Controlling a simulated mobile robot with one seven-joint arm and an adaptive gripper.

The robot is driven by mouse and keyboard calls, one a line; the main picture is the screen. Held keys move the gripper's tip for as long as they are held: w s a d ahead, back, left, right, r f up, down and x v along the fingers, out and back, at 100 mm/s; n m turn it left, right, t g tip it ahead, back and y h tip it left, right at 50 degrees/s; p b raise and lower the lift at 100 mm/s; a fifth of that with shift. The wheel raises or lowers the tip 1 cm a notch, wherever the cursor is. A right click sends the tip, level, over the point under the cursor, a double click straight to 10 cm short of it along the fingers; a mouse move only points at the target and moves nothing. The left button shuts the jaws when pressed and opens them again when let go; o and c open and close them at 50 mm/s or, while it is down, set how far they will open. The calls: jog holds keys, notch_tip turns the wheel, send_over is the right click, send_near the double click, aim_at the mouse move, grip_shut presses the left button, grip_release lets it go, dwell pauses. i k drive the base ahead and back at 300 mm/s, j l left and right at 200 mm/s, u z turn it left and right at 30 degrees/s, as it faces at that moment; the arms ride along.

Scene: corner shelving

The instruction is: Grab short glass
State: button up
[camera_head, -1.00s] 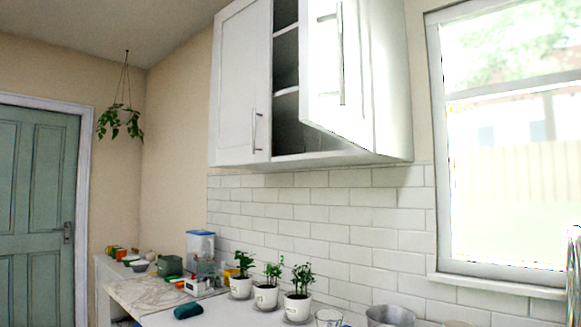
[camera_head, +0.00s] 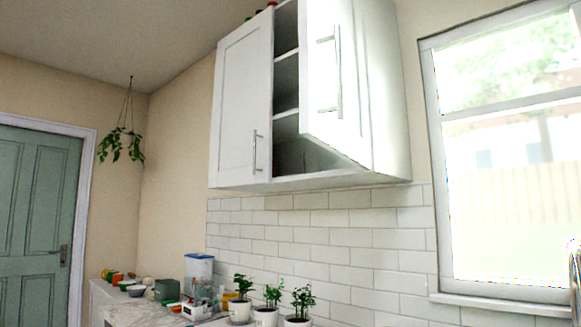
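No short glass shows in the current view. The white wall cabinet (camera_head: 242,105) hangs on the tiled wall, its right door (camera_head: 335,80) standing partly open. Shelves (camera_head: 286,90) show in the gap, and the part I can see looks empty; the rest is hidden behind the doors. My gripper is not in view.
Several potted plants (camera_head: 266,316) stand along the bottom edge, with a blue-lidded container (camera_head: 198,275) and small items on the counter at left. A window (camera_head: 508,170) is at right, a green door (camera_head: 38,215) at far left. A shiny metallic thing (camera_head: 575,280) shows at the right edge.

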aim_at(311, 159)
jog(key=j+z, duration=0.1)
jog(key=z, duration=0.35)
jog(key=i+j+z, duration=0.1)
jog(key=z, duration=0.3)
jog(key=j+z, duration=0.2)
jog(key=z, duration=0.25)
jog(key=j+z, duration=0.5)
jog(key=j, duration=0.25)
jog(key=k+j+z, duration=0.1)
jog(key=j, duration=0.25)
jog(key=k+j, duration=0.1)
jog(key=j, duration=0.3)
jog(key=z, duration=0.05)
